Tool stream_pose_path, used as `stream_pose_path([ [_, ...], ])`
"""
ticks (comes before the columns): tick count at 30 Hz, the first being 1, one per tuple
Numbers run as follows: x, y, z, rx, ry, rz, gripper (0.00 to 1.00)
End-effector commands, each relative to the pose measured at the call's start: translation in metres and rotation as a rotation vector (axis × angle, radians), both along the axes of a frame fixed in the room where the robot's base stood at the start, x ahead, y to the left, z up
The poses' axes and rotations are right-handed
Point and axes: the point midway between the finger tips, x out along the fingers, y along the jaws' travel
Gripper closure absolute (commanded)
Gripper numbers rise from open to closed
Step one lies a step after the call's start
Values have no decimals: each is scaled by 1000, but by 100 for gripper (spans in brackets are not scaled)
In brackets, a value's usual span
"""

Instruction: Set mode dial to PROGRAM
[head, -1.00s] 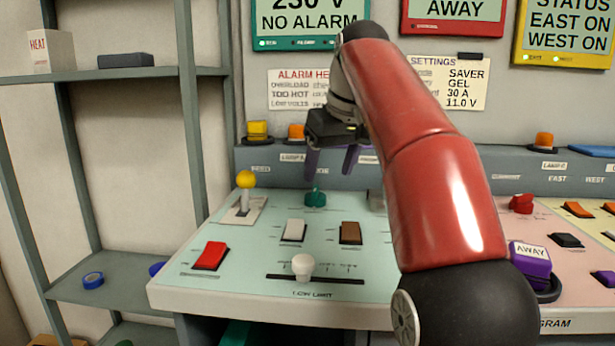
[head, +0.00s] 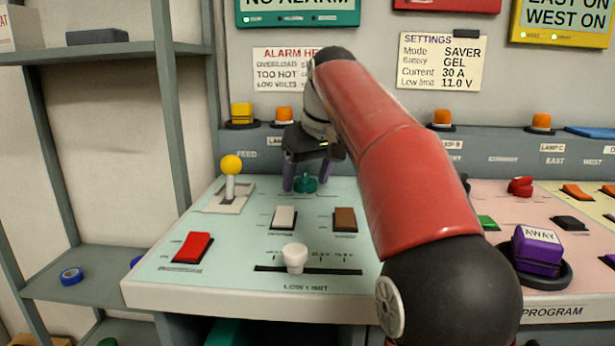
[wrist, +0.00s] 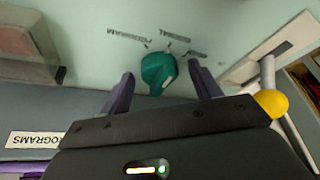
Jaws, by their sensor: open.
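The mode dial is a green knob (head: 305,183) at the back of the pale green panel. In the wrist view the dial (wrist: 158,70) has printed labels around it; one reads PROGRAM (wrist: 130,34), the others are hard to read. My gripper (head: 307,180) points down over the dial with its purple fingers apart. In the wrist view my gripper (wrist: 161,82) has one finger on each side of the dial, with a gap on both sides. Which label the dial points to is unclear.
A yellow-knobbed lever (head: 231,170) stands left of the dial. White (head: 284,217), brown (head: 345,219) and red (head: 193,246) rocker switches and a white slider knob (head: 295,258) lie nearer the front. A SETTINGS note (head: 440,62) hangs on the wall.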

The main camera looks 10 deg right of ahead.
Motion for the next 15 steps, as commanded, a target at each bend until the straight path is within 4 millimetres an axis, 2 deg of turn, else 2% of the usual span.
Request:
stream_pose_path([
  [4,0,0,0,0,0,0,40],
  [13,0,0,0,0,1,0,79],
  [15,0,0,0,0,1,0,82],
])
